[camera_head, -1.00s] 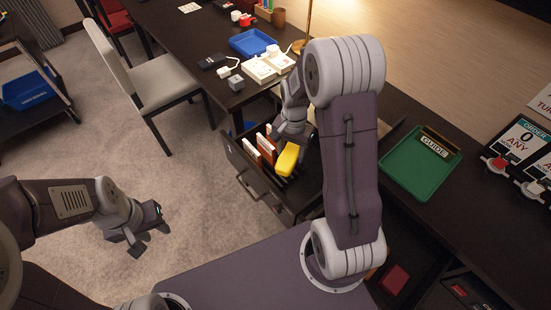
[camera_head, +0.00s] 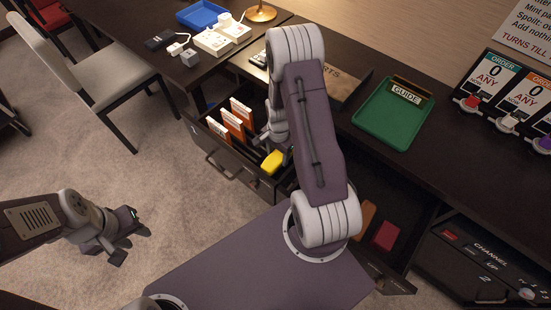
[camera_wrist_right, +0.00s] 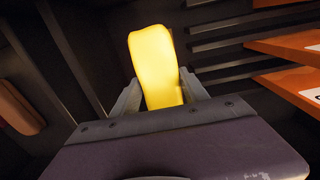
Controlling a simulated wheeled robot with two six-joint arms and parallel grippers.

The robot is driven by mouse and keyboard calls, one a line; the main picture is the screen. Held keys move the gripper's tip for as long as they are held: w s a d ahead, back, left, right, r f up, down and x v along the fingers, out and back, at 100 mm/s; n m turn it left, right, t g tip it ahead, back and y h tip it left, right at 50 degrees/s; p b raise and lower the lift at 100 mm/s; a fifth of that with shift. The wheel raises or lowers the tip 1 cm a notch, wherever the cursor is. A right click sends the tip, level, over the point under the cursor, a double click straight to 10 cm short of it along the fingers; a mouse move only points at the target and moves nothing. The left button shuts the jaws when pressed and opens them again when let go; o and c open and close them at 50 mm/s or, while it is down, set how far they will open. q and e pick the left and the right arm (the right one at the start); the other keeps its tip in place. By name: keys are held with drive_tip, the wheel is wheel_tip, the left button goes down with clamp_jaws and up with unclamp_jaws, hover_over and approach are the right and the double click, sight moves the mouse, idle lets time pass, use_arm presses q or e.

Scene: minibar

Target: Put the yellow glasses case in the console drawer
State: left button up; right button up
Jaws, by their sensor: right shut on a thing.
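The yellow glasses case (camera_head: 272,161) is at the right end of an open dark drawer (camera_head: 222,168) under the desk. In the right wrist view the case (camera_wrist_right: 154,62) stands lengthwise between the two fingers of my right gripper (camera_wrist_right: 160,92), which is shut on it. Dark drawer walls and dividers surround it there. In the head view my right gripper (camera_head: 275,146) is partly hidden by my own arm. Whether the case touches the drawer floor cannot be told. My left gripper (camera_head: 122,249) is open and empty above the carpet at the left.
Upright orange-and-white items (camera_head: 232,122) stand in the drawer left of the case. Another open compartment to the right holds a red case (camera_head: 384,236) and an orange-brown one (camera_head: 366,218). A green tray (camera_head: 393,120) lies on the desk. A chair (camera_head: 98,75) stands behind left.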

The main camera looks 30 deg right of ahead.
sight(278, 161)
drive_tip(key=shift+f+b, duration=0.5)
drive_tip(key=shift+f, duration=1.35)
drive_tip(key=shift+f, duration=0.15)
drive_tip(key=o, duration=1.4)
drive_tip(key=shift+o, duration=0.2)
